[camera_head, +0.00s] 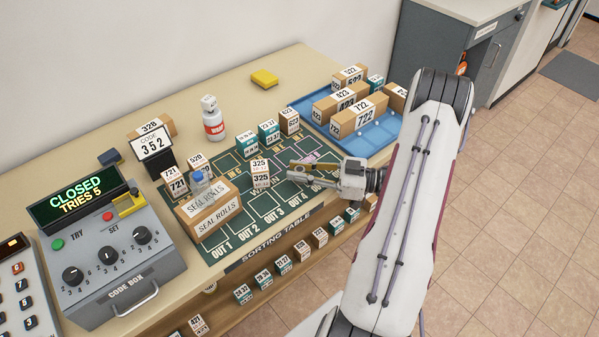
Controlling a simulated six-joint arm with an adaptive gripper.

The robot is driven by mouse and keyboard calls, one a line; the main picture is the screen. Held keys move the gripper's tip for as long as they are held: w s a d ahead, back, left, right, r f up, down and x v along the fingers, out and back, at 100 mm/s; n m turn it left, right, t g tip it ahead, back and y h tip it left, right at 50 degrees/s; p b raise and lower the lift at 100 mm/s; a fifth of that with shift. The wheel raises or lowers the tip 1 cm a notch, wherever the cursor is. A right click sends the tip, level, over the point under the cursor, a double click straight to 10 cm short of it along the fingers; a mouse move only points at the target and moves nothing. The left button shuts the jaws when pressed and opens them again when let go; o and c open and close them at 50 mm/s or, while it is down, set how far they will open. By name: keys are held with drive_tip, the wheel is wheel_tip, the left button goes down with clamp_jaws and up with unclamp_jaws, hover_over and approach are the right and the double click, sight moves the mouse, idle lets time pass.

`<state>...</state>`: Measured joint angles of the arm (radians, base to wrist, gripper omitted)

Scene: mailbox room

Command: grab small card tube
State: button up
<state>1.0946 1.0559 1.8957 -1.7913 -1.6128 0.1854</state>
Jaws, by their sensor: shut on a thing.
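My gripper (298,173) reaches in from the right, low over the dark green sorting mat (262,222). Its fingers are closed around a small tan-brown piece, which looks like the small card tube (307,172). The fingers cover much of it, so its full shape is hidden. The fingertips point left, just right of the white block marked 325 (260,180). I cannot tell whether the tube touches the mat.
A SEAL ROLLS box (210,214) stands on the mat's left. A blue tray (375,139) with numbered boxes lies behind right. Teal and white blocks (268,133) line the mat's back. A white bottle (212,118) and code box (110,255) stand left.

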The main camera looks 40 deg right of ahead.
sight(300, 169)
drive_tip(key=shift+r, duration=0.1)
drive_tip(key=shift+r, duration=4.9)
